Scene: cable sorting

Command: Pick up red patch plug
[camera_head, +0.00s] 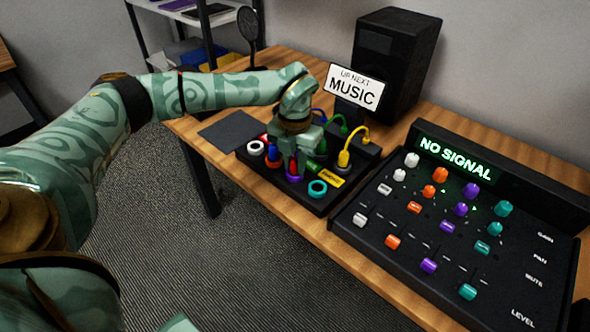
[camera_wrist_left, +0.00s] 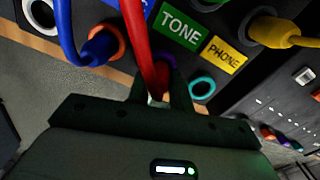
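The red patch plug (camera_wrist_left: 159,76) is between the two fingers of my left gripper (camera_wrist_left: 160,88) in the left wrist view, with its red cable rising toward the camera. A purple ring socket (camera_wrist_left: 167,61) shows just behind it. In the head view my left gripper (camera_head: 290,168) points down over the black patch box (camera_head: 317,205), close above the purple ring (camera_head: 293,178), and hides most of the plug. The fingers are close on both sides of the plug; whether they press on it I cannot tell. My right gripper is not in view.
A blue plug (camera_wrist_left: 98,47) stands in an orange ring beside the gripper. An empty teal ring (camera_wrist_left: 202,87) and a yellow plug (camera_wrist_left: 270,32) are to the right. The mixer (camera_head: 440,235), speaker (camera_head: 392,60) and MUSIC sign (camera_head: 354,88) stand near the box.

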